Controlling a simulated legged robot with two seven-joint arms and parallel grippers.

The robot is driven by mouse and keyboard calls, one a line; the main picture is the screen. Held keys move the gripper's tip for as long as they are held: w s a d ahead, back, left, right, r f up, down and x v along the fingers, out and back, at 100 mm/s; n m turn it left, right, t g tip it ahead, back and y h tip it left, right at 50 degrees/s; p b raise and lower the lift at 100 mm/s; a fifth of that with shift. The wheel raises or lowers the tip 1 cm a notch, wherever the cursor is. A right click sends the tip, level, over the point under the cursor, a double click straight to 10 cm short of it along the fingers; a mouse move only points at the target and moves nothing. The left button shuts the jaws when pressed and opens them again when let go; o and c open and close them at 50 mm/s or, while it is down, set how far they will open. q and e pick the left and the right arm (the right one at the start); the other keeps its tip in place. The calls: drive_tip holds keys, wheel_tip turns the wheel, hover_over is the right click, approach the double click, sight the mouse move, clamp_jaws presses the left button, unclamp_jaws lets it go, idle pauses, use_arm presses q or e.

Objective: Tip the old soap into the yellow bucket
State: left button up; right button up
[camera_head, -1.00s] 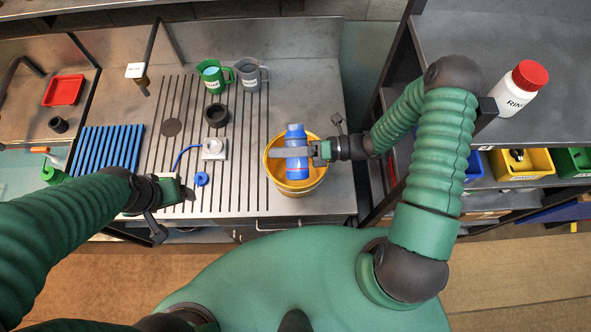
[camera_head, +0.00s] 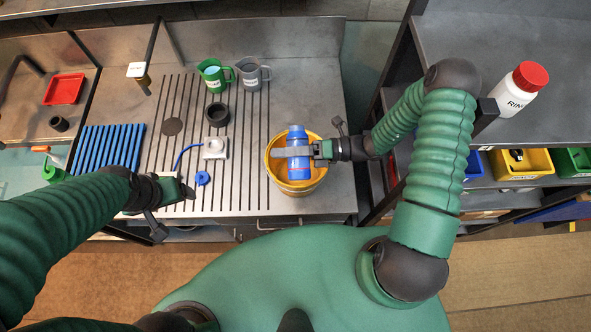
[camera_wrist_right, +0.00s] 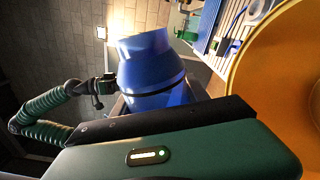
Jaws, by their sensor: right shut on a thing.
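A blue bottle (camera_head: 297,168) with a paler blue top is held over the yellow bucket (camera_head: 297,190), which stands near the counter's front right corner. My right gripper (camera_head: 293,152) is shut on the bottle's middle, reaching in from the right. In the right wrist view the bottle (camera_wrist_right: 150,65) fills the middle behind my gripper, and the bucket (camera_wrist_right: 280,75) opens at the right. Whether liquid is leaving the bottle cannot be seen. My left gripper (camera_head: 188,192) hovers over the slatted counter at the left; its fingers overlap, so its opening is unclear.
A green jug (camera_head: 211,76) and a grey jug (camera_head: 251,74) stand at the back. A scale (camera_head: 215,147) with a blue cable and a black ring (camera_head: 217,114) lie mid-counter. A white bottle with a red cap (camera_head: 519,90) stands on the right shelf.

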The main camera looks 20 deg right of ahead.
drive_tip(key=shift+f, duration=0.1)
use_arm(q)
drive_tip(key=shift+a, duration=0.1)
use_arm(e)
drive_tip(key=shift+d+f+m, duration=0.1)
drive_tip(key=shift+f+m, duration=0.2)
drive_tip(key=shift+m, duration=0.4)
use_arm(q)
drive_tip(key=shift+a, duration=0.15)
use_arm(e)
drive_tip(key=shift+f+m, duration=0.4)
drive_tip(key=shift+m, duration=0.3)
use_arm(q)
drive_tip(key=shift+w+a+f, duration=0.1)
drive_tip(key=shift+a+f, duration=0.05)
use_arm(e)
drive_tip(key=shift+f+m, duration=0.45)
drive_tip(key=shift+m, duration=0.25)
